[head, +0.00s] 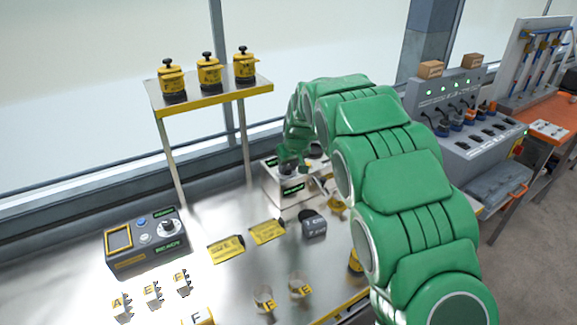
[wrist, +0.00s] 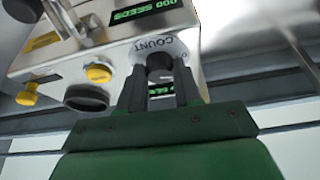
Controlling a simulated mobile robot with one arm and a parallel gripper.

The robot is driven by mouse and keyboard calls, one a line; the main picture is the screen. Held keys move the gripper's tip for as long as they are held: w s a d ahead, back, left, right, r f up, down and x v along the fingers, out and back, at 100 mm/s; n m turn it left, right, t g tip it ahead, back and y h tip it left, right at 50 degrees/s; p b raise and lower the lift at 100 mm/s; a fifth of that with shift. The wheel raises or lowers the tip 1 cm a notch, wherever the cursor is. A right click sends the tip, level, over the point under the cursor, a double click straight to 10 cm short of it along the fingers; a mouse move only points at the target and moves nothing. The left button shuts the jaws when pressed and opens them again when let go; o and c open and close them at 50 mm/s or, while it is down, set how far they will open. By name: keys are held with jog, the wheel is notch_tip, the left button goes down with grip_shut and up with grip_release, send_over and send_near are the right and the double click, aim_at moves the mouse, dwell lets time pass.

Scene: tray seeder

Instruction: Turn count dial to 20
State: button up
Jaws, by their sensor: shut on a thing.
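The count dial (wrist: 160,66) is a dark knob on a pale round plate marked COUNT, on the face of the metal seeder (wrist: 112,47). In the wrist view my gripper (wrist: 160,82) has its two dark fingers on either side of the dial, shut on it. A display (wrist: 145,10) above reads "000 SEEDS", upside down in this view. Another green readout shows partly between the fingers. In the head view the seeder (head: 275,188) stands at the back of the bench, and my gripper (head: 290,160) is at its top; the dial is hidden there.
Yellow knobs (wrist: 98,73) and a dark round part (wrist: 86,98) sit beside the dial. A control box (head: 125,262), yellow tags (head: 268,231) and a dark block (head: 313,225) lie on the bench. A shelf (head: 210,97) with yellow canisters stands behind. My arm covers the bench's right side.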

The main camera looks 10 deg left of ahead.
jog(key=m+h, duration=0.1)
jog(key=m, duration=0.4)
jog(key=shift+a+t+h, duration=0.1)
jog(key=shift+t+h, duration=0.3)
jog(key=shift+s+a+m+h, duration=0.15)
jog(key=shift+m+h, duration=0.45)
jog(key=shift+m, duration=1.1)
jog(key=o, duration=1)
jog(key=shift+o, duration=0.2)
jog(key=v, duration=0.7)
jog(key=shift+r, duration=0.35)
